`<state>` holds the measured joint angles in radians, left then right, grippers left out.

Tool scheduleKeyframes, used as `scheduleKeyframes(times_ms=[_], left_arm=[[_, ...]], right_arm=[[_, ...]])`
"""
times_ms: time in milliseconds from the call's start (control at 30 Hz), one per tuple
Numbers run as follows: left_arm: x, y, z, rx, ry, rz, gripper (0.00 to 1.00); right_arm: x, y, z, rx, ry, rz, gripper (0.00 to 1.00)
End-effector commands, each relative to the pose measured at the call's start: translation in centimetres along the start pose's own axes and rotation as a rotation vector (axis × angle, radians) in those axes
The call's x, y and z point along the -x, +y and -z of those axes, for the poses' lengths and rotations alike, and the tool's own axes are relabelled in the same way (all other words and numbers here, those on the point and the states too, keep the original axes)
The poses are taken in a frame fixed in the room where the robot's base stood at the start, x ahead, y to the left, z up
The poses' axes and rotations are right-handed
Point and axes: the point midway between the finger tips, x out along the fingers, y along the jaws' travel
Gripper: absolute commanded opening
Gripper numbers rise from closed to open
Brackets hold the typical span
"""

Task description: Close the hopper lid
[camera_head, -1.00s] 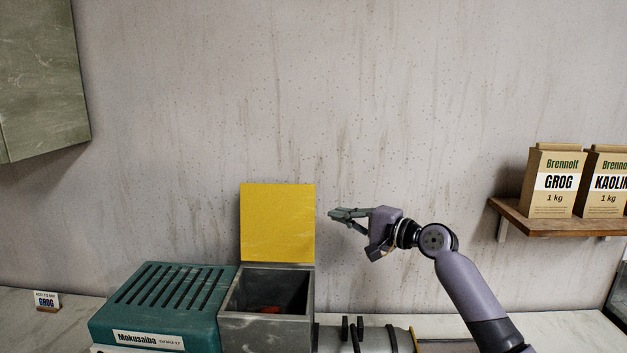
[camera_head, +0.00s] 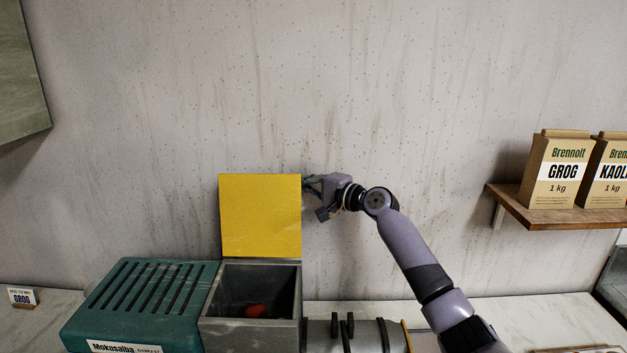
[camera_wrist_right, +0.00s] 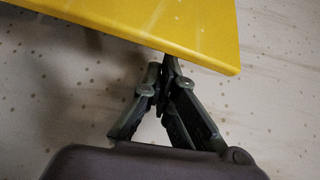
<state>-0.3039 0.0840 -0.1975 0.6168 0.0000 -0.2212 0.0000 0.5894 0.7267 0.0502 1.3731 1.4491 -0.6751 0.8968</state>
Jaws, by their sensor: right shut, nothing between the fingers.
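The yellow hopper lid (camera_head: 260,215) stands upright at the back of the grey hopper (camera_head: 250,333), which is open on top. A red lump (camera_head: 256,311) lies inside the hopper. My right gripper (camera_head: 309,184) is shut and empty at the lid's upper right edge, its fingertips partly hidden behind the lid. In the right wrist view the shut fingers (camera_wrist_right: 166,75) reach to the edge of the yellow lid (camera_wrist_right: 150,28), with the tips partly out of sight by it. I cannot tell whether they touch it. My left gripper is not in view.
A teal slotted machine housing (camera_head: 140,300) adjoins the hopper on the left, and a grey barrel (camera_head: 365,335) on the right. A wooden shelf (camera_head: 560,213) with a GROG bag (camera_head: 556,170) is at the right. A green cabinet (camera_head: 20,80) hangs upper left. The wall is close behind the lid.

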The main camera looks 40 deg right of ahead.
Motion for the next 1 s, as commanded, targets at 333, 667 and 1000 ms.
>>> scheduleKeyframes(times_ms=[333,667,1000], left_arm=[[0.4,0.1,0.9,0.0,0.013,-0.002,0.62],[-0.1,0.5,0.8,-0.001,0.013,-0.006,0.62],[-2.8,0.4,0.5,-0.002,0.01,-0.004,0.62]], right_arm=[[-1.3,0.1,-0.1,0.0,-0.001,-0.001,0.0],[-1.3,0.1,-0.1,0.011,-0.002,0.008,0.0],[-1.0,-0.8,-1.9,0.118,-0.004,0.087,0.0]])
